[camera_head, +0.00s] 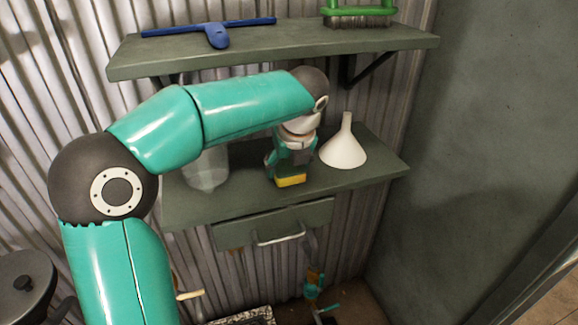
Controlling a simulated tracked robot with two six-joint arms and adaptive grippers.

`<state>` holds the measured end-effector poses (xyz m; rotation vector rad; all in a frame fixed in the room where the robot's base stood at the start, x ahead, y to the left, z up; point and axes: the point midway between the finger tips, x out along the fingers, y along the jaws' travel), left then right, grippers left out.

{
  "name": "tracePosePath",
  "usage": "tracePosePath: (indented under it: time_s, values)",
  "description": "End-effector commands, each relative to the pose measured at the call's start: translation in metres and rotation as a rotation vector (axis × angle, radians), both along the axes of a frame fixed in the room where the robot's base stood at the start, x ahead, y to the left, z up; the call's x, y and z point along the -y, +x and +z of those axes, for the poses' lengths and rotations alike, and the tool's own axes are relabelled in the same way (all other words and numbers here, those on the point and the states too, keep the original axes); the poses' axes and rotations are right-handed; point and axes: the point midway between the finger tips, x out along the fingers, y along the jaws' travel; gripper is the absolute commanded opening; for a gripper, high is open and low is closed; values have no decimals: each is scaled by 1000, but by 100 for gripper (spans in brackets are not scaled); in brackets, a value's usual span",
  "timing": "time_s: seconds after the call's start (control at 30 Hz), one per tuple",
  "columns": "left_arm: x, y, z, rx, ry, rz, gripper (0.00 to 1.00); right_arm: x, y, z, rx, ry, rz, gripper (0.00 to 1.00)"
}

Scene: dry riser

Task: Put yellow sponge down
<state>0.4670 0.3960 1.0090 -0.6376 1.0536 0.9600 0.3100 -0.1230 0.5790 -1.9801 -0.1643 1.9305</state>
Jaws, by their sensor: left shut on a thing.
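The yellow sponge (291,181) shows as a small yellow block below the fingers of my left gripper (289,168). The gripper points down and is shut on the sponge; its fingers hide most of it. Both are over the middle grey-green shelf (235,197), near its front edge. I cannot tell whether the sponge touches the shelf top. My right gripper is not in view.
A white funnel (344,149) stands just right of the gripper. A pale translucent container (207,168) stands to the left, partly behind my arm. The upper shelf (290,42) holds a blue squeegee (217,33) and green brush (359,13). A drawer (250,231) hangs below.

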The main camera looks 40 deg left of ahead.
Motion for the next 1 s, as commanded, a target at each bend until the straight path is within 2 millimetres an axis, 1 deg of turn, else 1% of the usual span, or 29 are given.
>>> tracePosePath:
  time_s: [0.03, 0.17, 0.2, 0.47, 0.57, 0.67, 1.0]
  values:
    - [0, 0, -2, -1, 0, 0, 68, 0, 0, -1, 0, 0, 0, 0]
    - [0, 0, -1, 0, 0, 0, 89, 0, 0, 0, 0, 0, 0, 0]
    - [0, 0, -1, 0, 0, 0, 91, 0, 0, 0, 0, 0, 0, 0]
    - [0, 0, -1, 0, 0, -1, 91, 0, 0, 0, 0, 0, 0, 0]
    - [1, 0, 3, 1, 0, 0, 91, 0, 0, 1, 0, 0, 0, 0]
    - [4, -1, 11, 2, 0, -2, 91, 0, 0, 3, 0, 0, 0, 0]
    - [22, -10, 59, 3, 0, -2, 91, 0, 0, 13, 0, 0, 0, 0]
